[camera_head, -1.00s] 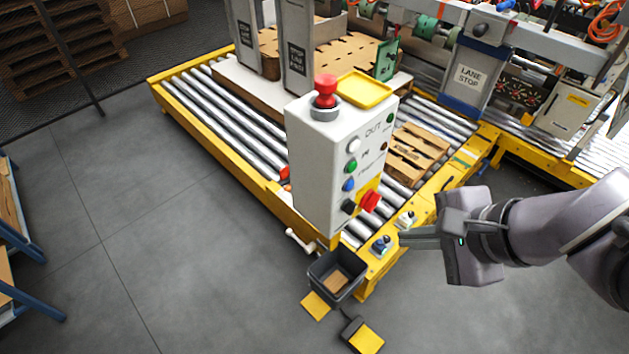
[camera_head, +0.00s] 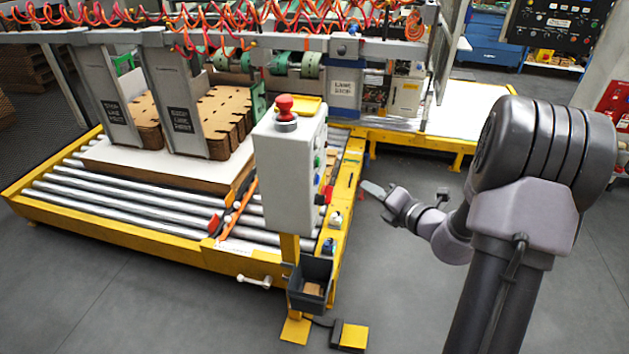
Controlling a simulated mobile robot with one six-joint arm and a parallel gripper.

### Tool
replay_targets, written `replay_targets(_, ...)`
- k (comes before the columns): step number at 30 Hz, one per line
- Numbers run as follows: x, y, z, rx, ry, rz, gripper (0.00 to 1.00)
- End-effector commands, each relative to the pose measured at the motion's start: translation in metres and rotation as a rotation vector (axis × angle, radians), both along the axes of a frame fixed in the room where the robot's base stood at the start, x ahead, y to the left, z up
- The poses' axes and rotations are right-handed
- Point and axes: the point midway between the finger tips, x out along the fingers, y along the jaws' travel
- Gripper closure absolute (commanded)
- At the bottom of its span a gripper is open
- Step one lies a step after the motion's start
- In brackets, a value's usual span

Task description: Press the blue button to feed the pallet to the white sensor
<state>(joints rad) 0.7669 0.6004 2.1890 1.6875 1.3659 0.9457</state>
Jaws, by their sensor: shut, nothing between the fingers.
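A grey control box (camera_head: 285,175) with a red mushroom button on top stands at the conveyor's front corner. Its button face is turned edge-on, and a small blue button (camera_head: 319,199) shows on it. A small blue-topped unit (camera_head: 329,246) and a white one (camera_head: 334,219) sit on the yellow rail to the right of the box. I cannot tell which is the task's button or sensor. My gripper (camera_head: 373,189) is shut and empty, right of the rail and apart from the buttons, pointing left.
A white-topped conveyor (camera_head: 468,112) lies behind my gripper. The floor right of the rail is clear.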

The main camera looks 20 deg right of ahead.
Motion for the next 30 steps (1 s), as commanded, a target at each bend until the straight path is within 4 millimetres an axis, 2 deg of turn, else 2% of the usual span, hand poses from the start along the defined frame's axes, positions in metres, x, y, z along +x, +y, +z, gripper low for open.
replay_targets(5,0.006,0.01,0.0,-0.002,-0.001,0.004,1.0)
replay_targets(19,0.042,0.064,0.001,-0.004,0.0,0.005,1.0)
replay_targets(30,0.049,0.074,0.0,-0.003,0.0,0.003,1.0)
